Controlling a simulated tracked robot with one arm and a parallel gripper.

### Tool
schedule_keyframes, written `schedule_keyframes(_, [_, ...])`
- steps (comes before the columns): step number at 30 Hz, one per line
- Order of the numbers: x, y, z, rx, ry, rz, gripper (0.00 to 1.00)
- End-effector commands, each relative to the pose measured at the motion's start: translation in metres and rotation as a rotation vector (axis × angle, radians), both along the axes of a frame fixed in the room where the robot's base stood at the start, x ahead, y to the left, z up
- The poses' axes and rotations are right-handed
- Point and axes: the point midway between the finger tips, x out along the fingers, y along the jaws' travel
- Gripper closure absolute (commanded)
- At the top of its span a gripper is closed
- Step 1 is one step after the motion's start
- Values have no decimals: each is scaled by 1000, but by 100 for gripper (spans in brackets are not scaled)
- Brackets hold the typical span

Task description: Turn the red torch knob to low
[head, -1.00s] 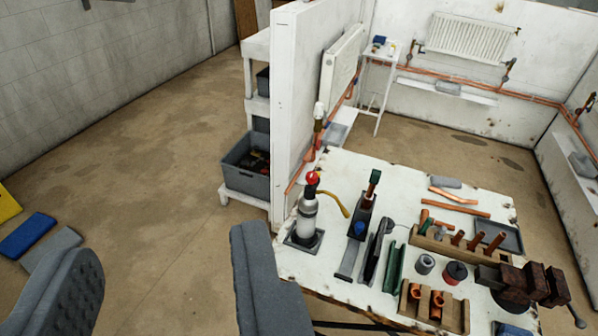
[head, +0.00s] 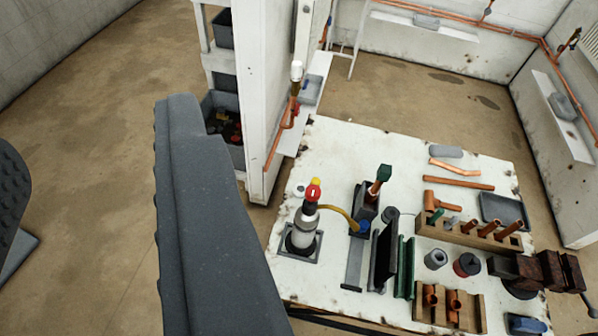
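The torch (head: 303,232) stands upright in a square grey holder at the left end of the white workbench (head: 345,150). Its red knob (head: 313,193) is on top, with a small pale mark on its side and a yellow part above it. A curved brass-coloured tube runs from the torch to the right. My gripper (head: 92,125) is open and empty, with its two dark grey fingers wide apart. The right finger is large in view, left of the torch and apart from it. The left finger is cut off by the picture's edge. The knob's setting cannot be read.
Right of the torch stand a tool with a green handle (head: 384,172), dark and green holders, a wooden rack (head: 470,237) of copper pipes and a vise (head: 530,270). A white partition (head: 262,100) with copper piping rises behind the torch. The floor at left is clear.

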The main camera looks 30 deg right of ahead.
Motion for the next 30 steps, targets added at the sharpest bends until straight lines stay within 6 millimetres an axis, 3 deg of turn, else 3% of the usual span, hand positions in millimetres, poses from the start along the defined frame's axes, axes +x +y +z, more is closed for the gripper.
schedule_keyframes(6, [0,0,0,0,0,0,64])
schedule_keyframes(9, [1,-1,-1,0,-1,-2,50])
schedule_keyframes(11, [5,-3,-8,-2,-3,-11,50])
schedule_keyframes(14, [20,-14,-33,-7,-12,-44,50])
schedule_keyframes(17, [43,-38,-76,-20,-36,-100,50])
schedule_keyframes(22, [81,-81,-169,-49,-95,-184,50])
schedule_keyframes(27, [100,-121,-267,-70,-145,-222,50])
schedule_keyframes(30, [101,-141,-321,-71,-172,-227,50])
